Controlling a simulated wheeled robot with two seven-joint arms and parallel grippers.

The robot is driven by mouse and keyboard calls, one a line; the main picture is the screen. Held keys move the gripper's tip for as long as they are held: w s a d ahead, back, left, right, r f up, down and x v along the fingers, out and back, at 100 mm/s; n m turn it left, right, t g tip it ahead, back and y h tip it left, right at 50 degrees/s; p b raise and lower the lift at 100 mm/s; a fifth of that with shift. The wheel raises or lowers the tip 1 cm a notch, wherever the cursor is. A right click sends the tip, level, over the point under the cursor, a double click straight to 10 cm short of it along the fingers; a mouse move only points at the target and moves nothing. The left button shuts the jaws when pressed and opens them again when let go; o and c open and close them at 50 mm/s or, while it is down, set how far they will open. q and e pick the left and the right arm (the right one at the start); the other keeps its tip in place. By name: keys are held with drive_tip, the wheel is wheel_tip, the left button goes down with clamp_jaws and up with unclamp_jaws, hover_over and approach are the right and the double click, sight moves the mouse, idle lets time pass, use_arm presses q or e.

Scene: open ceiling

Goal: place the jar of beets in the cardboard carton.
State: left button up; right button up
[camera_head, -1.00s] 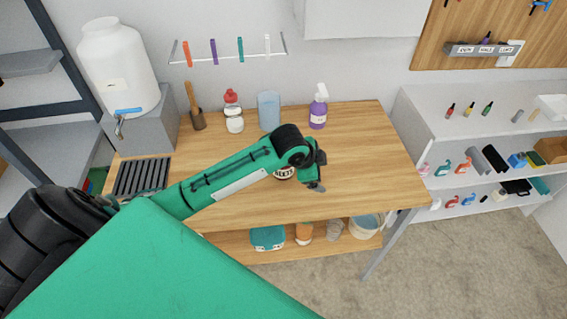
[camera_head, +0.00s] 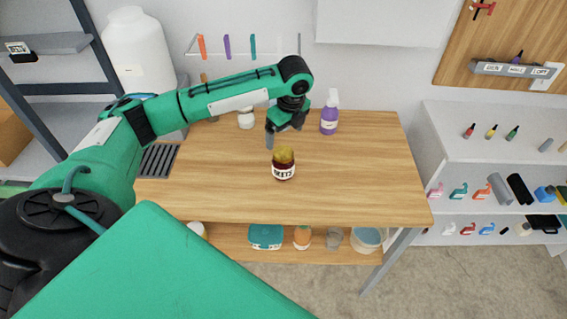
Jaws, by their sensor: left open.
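The jar of beets (camera_head: 284,165), dark red with a yellowish lid and a white label reading "BEETS", stands upright on the wooden table (camera_head: 350,185). My right gripper is not in view. I cannot make out a cardboard carton for certain; a brown box-like shape (camera_head: 12,135) shows at the left edge by the shelf rack.
A purple spray bottle (camera_head: 329,114) and a white-bodied container (camera_head: 246,120) stand at the table's back. A large white water container (camera_head: 138,52) is behind my left arm. The table's right half is mostly clear. A lower shelf (camera_head: 215,240) holds several containers.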

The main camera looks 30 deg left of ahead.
sight(283, 152)
use_arm(q)
drive_tip(key=f, duration=0.4)
drive_tip(key=f+p, duration=0.1)
drive_tip(key=f, duration=0.1)
drive_tip(key=shift+w+a+f, duration=0.1)
drive_tip(key=shift+a, duration=0.3)
wheel_tip(283, 152, down, 4)
drive_tip(key=shift+a+p, duration=0.15)
drive_tip(key=shift+p, duration=1)
drive_tip(key=shift+w+a+f, duration=0.1)
drive_tip(key=shift+w+f, duration=0.05)
drive_tip(key=shift+f, duration=0.5)
drive_tip(key=c, duration=1.3)
drive_tip(key=shift+r, duration=0.1)
drive_tip(key=c, duration=0.3)
